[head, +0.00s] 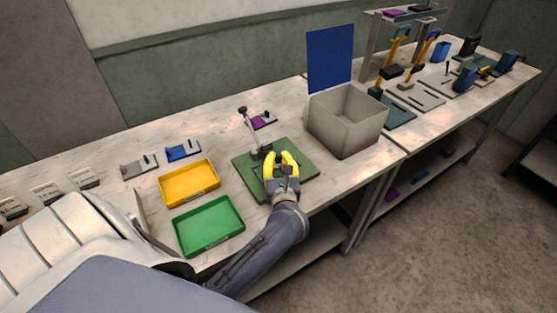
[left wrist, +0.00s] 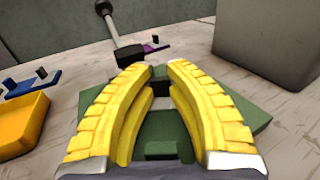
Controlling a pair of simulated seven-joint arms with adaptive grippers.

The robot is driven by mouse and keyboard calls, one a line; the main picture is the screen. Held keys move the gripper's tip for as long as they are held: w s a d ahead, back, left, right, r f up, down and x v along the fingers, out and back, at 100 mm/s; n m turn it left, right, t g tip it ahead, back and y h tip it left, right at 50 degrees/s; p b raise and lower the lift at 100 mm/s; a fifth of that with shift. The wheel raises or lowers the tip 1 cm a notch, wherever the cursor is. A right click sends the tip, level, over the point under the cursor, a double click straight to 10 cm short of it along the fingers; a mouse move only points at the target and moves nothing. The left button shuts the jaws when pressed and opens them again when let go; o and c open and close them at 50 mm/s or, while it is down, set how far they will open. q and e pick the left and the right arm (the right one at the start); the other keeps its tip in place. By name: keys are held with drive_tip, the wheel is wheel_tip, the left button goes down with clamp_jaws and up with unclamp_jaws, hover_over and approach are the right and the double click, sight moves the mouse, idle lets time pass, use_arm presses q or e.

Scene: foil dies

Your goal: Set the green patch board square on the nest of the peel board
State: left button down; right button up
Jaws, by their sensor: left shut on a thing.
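The peel board (head: 244,170) is a large dark green plate on the bench, with a post and dark-headed clamp (head: 247,122) at its back. In the left wrist view it shows beyond and right of the fingers (left wrist: 244,107). My left gripper (head: 281,157) has yellow ribbed fingers and is over the middle of the peel board. It is shut on the green patch board (left wrist: 160,128), which shows between the fingers. The fingers hide much of the patch board and the nest, so I cannot tell whether it touches the nest or is square. My right gripper is not in view.
A yellow tray (head: 189,183) and a green tray (head: 208,226) lie left of the peel board. A grey open box (head: 346,122) with a blue panel (head: 330,58) behind stands close on the right. A purple piece (head: 264,120) lies behind. The bench's front edge is near my arm.

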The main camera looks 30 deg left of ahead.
use_arm(q)
drive_tip(key=shift+f, duration=0.2)
drive_tip(key=c, duration=1.4)
unclamp_jaws()
drive_tip(key=shift+o, duration=0.2)
drive_tip(key=shift+f, duration=0.1)
drive_tip(key=shift+s+d+f, duration=0.1)
drive_tip(key=v, duration=1.7)
drive_tip(key=shift+d+r, duration=0.1)
drive_tip(key=shift+r, duration=0.3)
drive_tip(key=shift+c, duration=0.5)
